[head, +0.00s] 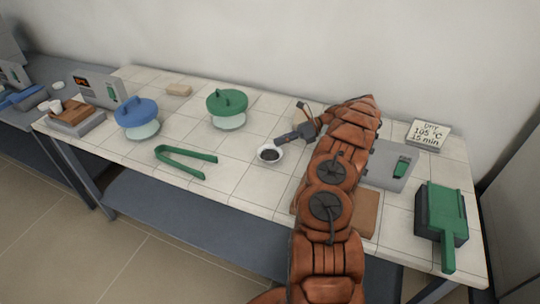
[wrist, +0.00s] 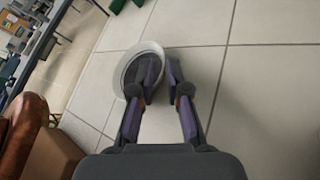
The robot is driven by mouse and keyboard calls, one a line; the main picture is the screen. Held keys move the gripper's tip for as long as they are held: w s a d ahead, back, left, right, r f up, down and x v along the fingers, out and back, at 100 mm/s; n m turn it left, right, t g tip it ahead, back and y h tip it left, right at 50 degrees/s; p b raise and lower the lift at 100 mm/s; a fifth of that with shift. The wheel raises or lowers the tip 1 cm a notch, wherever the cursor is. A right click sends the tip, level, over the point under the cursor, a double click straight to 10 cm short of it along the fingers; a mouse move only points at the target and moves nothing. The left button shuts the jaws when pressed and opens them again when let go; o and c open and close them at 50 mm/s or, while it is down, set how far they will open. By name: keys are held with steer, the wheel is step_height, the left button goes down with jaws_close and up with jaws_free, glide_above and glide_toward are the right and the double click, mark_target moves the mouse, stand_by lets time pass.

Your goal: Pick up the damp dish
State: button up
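The damp dish (head: 270,155) is a small white round bowl with dark contents, standing on the tiled bench top. It also shows in the wrist view (wrist: 128,66). My gripper (head: 283,139) is low at the dish's upper right edge. In the wrist view my gripper (wrist: 162,78) has one finger over the dish's inside and the other just outside its right rim. A narrow gap shows between the fingers, with the rim between them. I see no clear grip on the rim. The left finger hides part of the contents.
Green tongs (head: 186,160) lie left of the dish. Behind stand a green-lidded vessel (head: 227,108) and a blue-lidded vessel (head: 136,117). A grey box (head: 388,166), a green-topped block (head: 442,220) and a "DRY 105 °C 15 min" sign (head: 429,135) are at right.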

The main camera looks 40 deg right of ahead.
mark_target(265, 147)
steer(key=p+x, duration=0.1)
steer(key=x, duration=0.2)
steer(key=shift+a+r, duration=0.1)
steer(key=shift+r, duration=0.05)
steer(key=shift+w+a+f, duration=0.2)
steer(key=shift+a+f, duration=0.1)
steer(key=shift+a, duration=0.15)
jaws_close()
